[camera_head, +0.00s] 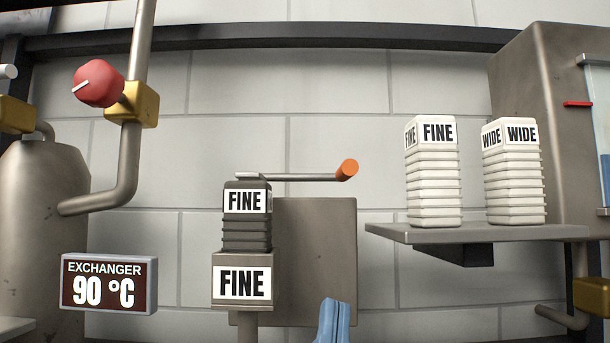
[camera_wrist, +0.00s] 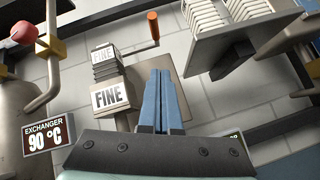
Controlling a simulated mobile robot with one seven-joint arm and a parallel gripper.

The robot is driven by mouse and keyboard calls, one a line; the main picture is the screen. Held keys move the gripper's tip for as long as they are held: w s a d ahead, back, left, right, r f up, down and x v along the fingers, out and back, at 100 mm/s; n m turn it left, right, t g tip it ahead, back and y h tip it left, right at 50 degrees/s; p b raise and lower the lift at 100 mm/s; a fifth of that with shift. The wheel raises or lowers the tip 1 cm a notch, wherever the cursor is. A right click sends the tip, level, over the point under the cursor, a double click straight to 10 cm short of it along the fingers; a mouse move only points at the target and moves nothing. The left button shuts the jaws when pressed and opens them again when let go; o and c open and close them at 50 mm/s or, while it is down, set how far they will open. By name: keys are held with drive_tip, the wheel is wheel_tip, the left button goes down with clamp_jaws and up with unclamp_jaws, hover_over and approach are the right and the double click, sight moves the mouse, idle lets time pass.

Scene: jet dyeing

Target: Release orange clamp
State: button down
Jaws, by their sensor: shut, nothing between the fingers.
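The orange clamp handle (camera_head: 347,170) is the tip of a thin metal lever that lies level across the top of a dark ribbed cartridge (camera_head: 246,232) labelled FINE. That cartridge stands on a block (camera_head: 241,283), also labelled FINE. The orange handle also shows in the wrist view (camera_wrist: 153,26), pointing up and away. My gripper (camera_head: 335,305) shows its blue fingers at the bottom edge, below and apart from the handle. In the wrist view the blue fingers (camera_wrist: 163,85) are shut together with nothing between them.
A shelf (camera_head: 480,234) at right holds a white FINE stack (camera_head: 432,175) and a white WIDE stack (camera_head: 513,172). A red valve knob (camera_head: 98,83) on piping is at upper left. The exchanger display (camera_head: 109,284) reads 90 °C. A grey metal plate (camera_head: 315,255) stands behind my fingers.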

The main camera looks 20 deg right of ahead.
drive_tip(key=n, duration=0.2)
drive_tip(key=shift+w+a+r+n, duration=0.1)
drive_tip(key=shift+w+a+n, duration=0.2)
drive_tip(key=shift+n, duration=0.1)
drive_tip(key=p, duration=0.5)
approach(342, 180)
drive_tip(key=w+d, duration=0.1)
drive_tip(key=w, duration=0.3)
drive_tip(key=shift+s+d+r+p, duration=0.1)
drive_tip(key=shift+d+r+p, duration=0.15)
drive_tip(key=shift+r+p, duration=0.55)
drive_tip(key=shift+s+d+r+p, duration=0.1)
drive_tip(key=shift+d+r+p, duration=0.2)
drive_tip(key=shift+r, duration=0.9)
